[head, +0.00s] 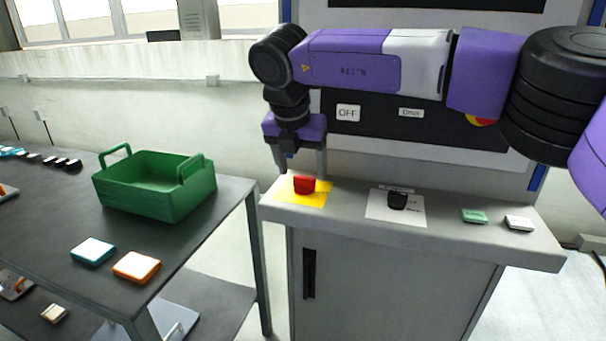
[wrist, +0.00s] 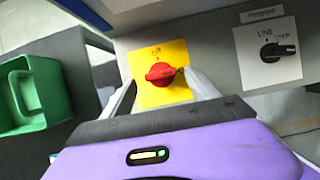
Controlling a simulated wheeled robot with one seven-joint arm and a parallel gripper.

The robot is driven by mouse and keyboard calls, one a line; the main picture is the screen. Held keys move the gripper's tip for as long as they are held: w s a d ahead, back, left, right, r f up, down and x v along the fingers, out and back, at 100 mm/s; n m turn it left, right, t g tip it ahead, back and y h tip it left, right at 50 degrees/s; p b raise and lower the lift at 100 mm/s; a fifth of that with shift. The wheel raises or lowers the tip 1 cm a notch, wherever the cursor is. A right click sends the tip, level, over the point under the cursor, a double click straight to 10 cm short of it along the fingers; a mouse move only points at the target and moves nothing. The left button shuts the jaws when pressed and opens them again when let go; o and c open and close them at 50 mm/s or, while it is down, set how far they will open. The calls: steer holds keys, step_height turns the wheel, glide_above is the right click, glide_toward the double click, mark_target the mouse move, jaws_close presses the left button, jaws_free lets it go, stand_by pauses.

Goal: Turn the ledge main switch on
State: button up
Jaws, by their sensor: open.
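The main switch is a red rotary knob (head: 304,185) on a yellow plate (head: 315,199), at the left end of the grey ledge (head: 345,212). In the wrist view the red knob (wrist: 160,73) has its grip bar lying roughly crosswise on the yellow plate (wrist: 148,97); a small mark above it is too blurred to read surely. My gripper (head: 305,172) points down over the knob. In the wrist view its open fingers (wrist: 160,92) stand on either side of the knob, with the right finger close to the bar's end. I cannot tell whether it touches.
A black selector knob (head: 397,201) on a white plate sits to the right on the ledge, with green (head: 474,216) and white (head: 519,223) blocks beyond. A dark panel with an OFF label (head: 348,112) rises behind. A green crate (head: 150,195) stands on the left table.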

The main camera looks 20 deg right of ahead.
steer(key=v, duration=0.5)
steer(key=shift+r, duration=0.1)
steer(key=shift+a, duration=0.1)
